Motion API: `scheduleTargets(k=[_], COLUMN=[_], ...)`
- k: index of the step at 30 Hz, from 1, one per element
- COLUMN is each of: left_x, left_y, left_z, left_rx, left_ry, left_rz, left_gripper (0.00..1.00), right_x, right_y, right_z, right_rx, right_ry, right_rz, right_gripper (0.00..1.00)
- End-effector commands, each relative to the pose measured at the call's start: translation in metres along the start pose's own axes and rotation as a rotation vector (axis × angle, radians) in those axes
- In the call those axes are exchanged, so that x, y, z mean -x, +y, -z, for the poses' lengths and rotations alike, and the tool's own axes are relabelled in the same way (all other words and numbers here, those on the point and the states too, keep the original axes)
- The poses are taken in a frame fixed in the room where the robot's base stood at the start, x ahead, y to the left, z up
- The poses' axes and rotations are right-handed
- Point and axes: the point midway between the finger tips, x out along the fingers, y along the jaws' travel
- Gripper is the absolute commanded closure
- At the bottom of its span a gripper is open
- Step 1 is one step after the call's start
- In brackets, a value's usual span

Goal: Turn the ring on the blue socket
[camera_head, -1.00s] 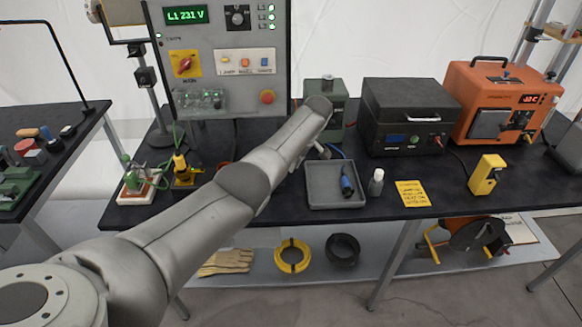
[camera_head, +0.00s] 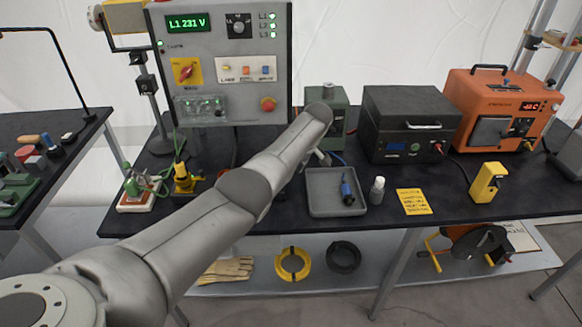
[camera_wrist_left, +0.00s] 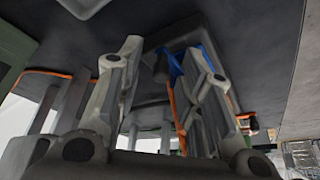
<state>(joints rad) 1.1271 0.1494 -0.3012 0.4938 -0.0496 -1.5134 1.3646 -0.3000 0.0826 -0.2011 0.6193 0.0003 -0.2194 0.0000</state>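My left gripper (camera_head: 319,157) is largely hidden behind my forearm in the head view, just left of the grey tray and in front of the green box (camera_head: 339,117). In the left wrist view its two fingers (camera_wrist_left: 165,65) stand apart. A blue part (camera_wrist_left: 176,66) shows between them, close beside the right finger; contact cannot be told. A blue connector with a dark end (camera_head: 348,188) lies in the grey tray (camera_head: 318,209). A bit of blue (camera_head: 339,159) shows behind the tray. I cannot tell which of these is the blue socket, and no ring is clear. My right gripper is out of view.
A control panel (camera_head: 222,55) stands at the back left, and a black case (camera_head: 410,120) and an orange unit (camera_head: 500,108) at the back right. A small white-capped bottle (camera_head: 377,190), yellow note (camera_head: 414,201) and yellow device (camera_head: 487,182) line the bench front.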

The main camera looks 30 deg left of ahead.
Motion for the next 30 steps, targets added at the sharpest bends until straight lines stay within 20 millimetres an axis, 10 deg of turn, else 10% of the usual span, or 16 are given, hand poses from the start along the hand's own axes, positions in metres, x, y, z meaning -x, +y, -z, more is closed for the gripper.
scheduleTargets(k=[21,30], left_x=[0.107,0.120], left_y=[0.001,0.000], left_z=[0.001,0.001], left_rx=[0.000,0.001], left_ry=[0.000,0.000], left_rz=[-0.003,0.000], left_gripper=[0.66,0.66], right_x=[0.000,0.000], right_y=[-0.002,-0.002], right_z=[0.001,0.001], right_rx=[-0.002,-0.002], right_ry=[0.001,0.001], right_rz=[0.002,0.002], right_gripper=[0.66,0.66])
